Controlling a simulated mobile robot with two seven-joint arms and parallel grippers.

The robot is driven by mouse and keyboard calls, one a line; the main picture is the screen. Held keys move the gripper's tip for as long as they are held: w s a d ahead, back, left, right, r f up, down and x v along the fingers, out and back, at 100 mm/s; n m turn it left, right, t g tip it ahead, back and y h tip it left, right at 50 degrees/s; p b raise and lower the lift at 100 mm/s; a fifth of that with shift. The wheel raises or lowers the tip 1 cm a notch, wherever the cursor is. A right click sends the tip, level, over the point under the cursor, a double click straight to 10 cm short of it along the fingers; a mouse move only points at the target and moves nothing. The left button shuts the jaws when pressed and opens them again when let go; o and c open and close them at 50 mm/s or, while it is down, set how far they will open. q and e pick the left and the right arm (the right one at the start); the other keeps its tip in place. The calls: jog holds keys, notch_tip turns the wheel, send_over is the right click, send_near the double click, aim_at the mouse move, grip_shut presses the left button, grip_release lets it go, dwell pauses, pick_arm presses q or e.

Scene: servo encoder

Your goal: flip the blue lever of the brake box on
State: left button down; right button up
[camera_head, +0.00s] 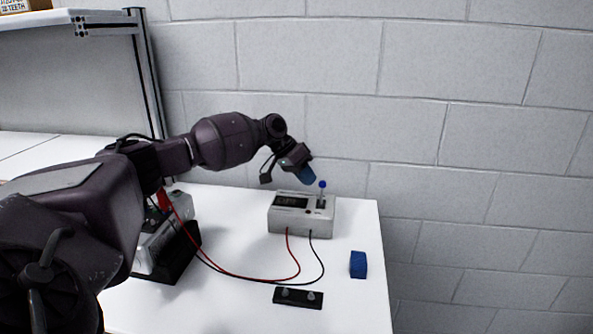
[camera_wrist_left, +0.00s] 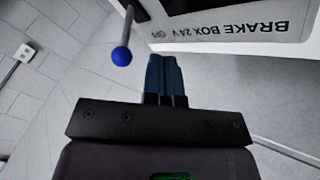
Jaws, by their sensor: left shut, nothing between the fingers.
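The brake box (camera_head: 287,219) is a light grey box on the white table, with a dark panel on its top left. Its lever (camera_head: 322,185) has a metal stem and a blue ball and stands about upright at the top right. In the left wrist view the blue ball (camera_wrist_left: 121,56) is left of my fingers, and the box front (camera_wrist_left: 225,40) reads "BRAKE BOX 24 V", upside down. My left gripper (camera_head: 308,174) is shut and empty, its blue fingertips (camera_wrist_left: 165,73) just above and left of the ball in the head view. They look apart from it. My right gripper is out of view.
Red and black wires (camera_head: 265,279) run from the box across the table to a device (camera_head: 160,245) at the left, partly behind my arm. A black strip with two knobs (camera_head: 298,298) and a blue block (camera_head: 358,265) lie in front. A block wall stands behind.

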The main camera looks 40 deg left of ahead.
pick_arm(q)
jog(key=shift+s+d+r, duration=0.15)
jog(key=shift+d+r, duration=0.1)
jog(key=shift+d, duration=0.4)
jog(key=shift+d+f, duration=0.1)
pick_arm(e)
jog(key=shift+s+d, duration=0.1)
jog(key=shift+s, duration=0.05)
pick_arm(q)
jog(key=shift+d+r+p, duration=0.1)
jog(key=shift+r+p, duration=0.15)
jog(key=shift+p, duration=0.25)
jog(key=shift+s+t, duration=0.15)
jog(key=shift+t, duration=0.15)
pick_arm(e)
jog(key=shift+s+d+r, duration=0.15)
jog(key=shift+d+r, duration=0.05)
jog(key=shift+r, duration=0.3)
pick_arm(q)
jog(key=shift+p, duration=0.4)
